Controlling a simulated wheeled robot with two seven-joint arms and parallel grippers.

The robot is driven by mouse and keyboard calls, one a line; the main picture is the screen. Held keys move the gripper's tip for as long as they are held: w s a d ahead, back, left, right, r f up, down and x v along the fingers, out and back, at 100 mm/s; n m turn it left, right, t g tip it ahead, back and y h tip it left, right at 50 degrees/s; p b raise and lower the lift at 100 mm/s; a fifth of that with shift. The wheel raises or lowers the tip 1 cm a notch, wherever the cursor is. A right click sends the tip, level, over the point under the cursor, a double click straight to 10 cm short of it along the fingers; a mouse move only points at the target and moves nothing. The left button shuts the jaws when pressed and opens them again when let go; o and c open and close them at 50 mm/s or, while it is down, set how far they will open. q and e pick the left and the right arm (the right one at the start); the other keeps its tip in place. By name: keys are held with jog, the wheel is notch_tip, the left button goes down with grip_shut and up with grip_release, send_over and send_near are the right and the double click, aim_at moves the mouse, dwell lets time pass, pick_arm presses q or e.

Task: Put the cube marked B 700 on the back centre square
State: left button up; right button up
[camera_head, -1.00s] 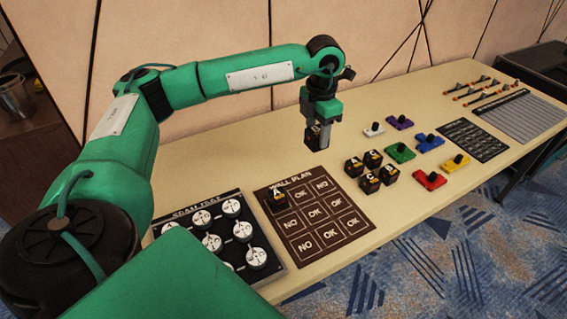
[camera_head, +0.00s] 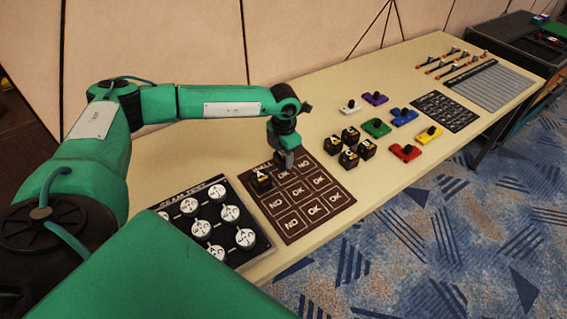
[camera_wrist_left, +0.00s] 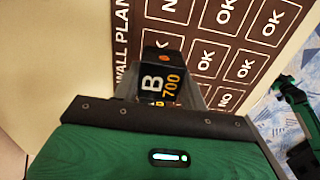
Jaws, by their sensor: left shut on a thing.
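My left gripper (camera_head: 286,160) is shut on the cube marked B 700 (camera_wrist_left: 163,80). In the left wrist view the cube is black with a white B and orange 700. In the head view the gripper hangs over the back edge of the brown wall plan mat (camera_head: 318,222), near the OK square in the centre of the back row. The gripper hides most of the held cube there, and I cannot tell whether it touches the mat. A cube marked A (camera_head: 261,182) sits on the back left square.
Several black lettered cubes (camera_head: 348,158) stand to the right of the mat. Coloured blocks with knobs (camera_head: 376,128) lie beyond them. A tray of round white pieces (camera_head: 240,253) lies left of the mat. The table's front edge is close to the mat.

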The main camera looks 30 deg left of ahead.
aim_at(283, 165)
pick_arm(q)
notch_tip(283, 165, down, 4)
jog(key=shift+f, duration=0.2)
pick_arm(e)
jog(key=shift+s, duration=0.45)
jog(key=shift+f, duration=0.1)
pick_arm(q)
jog(key=o, duration=1.1)
jog(key=shift+f, duration=0.1)
pick_arm(e)
jog(key=shift+w+a, duration=0.2)
jog(key=shift+w, duration=0.05)
